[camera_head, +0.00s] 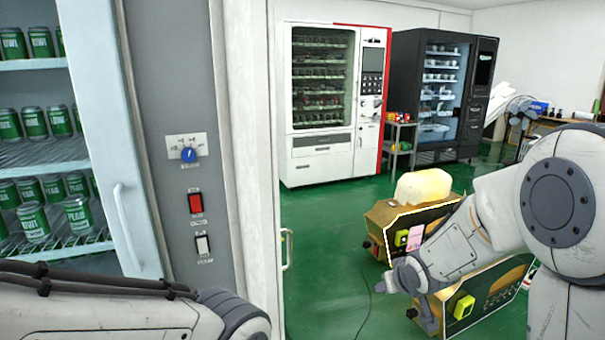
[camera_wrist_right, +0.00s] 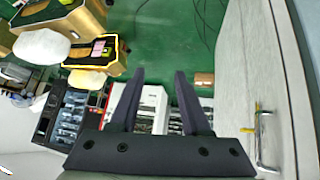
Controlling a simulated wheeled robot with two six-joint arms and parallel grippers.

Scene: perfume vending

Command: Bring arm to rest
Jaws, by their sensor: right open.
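My right gripper (camera_wrist_right: 159,74) is open and empty in the right wrist view, its two dark fingers apart with green floor between and beyond them. In the head view my right arm comes in from the right and bends down toward the yellow-and-black machines; its fingers cannot be made out there. My left arm crosses the bottom left corner of the head view. My left gripper is not in view.
A glass-door cabinet (camera_head: 123,215) of green cans stands at left, beside a grey control panel (camera_head: 190,240). A white vending machine (camera_head: 325,165), a black vending machine (camera_head: 408,80) and a small cart (camera_head: 394,150) stand behind. Green floor (camera_head: 325,270) is open at centre.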

